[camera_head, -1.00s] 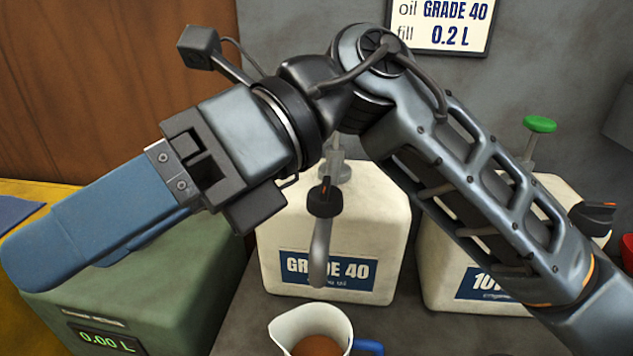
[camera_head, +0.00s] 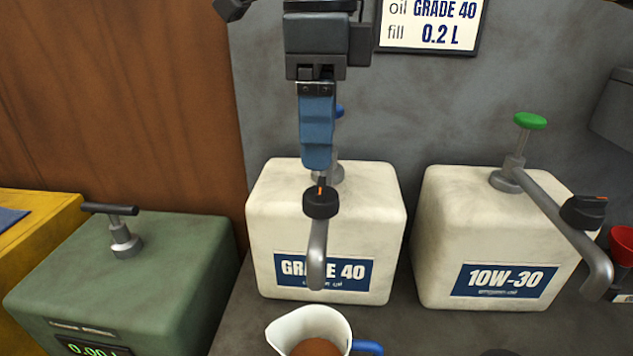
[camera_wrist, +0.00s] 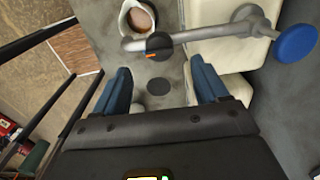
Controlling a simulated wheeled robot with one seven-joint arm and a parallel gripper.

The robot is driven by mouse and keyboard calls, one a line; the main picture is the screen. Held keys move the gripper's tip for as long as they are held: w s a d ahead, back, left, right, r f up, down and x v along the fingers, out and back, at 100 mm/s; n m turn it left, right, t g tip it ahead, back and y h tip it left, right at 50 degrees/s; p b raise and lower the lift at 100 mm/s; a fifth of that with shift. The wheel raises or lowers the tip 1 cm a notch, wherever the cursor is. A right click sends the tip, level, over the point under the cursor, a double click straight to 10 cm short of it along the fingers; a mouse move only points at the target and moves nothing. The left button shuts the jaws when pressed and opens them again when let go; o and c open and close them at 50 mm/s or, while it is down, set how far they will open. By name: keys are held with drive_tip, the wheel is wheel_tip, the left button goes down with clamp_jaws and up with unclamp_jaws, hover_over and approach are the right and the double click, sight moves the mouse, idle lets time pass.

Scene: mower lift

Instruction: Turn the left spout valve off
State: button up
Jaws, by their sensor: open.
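The left spout (camera_head: 317,255) is a grey pipe that comes forward from the GRADE 40 canister (camera_head: 375,215) and bends down at its end. Its valve (camera_head: 321,205) is a black knob with an orange mark; it also shows in the wrist view (camera_wrist: 159,46), where the mark lies roughly along the pipe. My gripper (camera_head: 317,168) points down just above and behind the valve in the head view, its blue fingers hiding part of the pump. In the wrist view my gripper (camera_wrist: 160,68) is open and empty, with the valve beyond and between its spread fingers.
A white jug (camera_head: 310,325) holding brown liquid stands below the spout. The 10W-30 canister (camera_head: 500,225) at right has its own spout and black valve (camera_head: 583,211). A green box (camera_head: 140,280) with a T-handle stands at left. A blue pump knob (camera_wrist: 297,43) shows in the wrist view.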

sight(319, 185)
wheel_tip(319, 185, down, 8)
drive_tip(key=shift+r+p, duration=0.25)
drive_tip(key=shift+p, duration=0.5)
drive_tip(key=shift+c, duration=0.3)
drive_tip(key=c, duration=1)
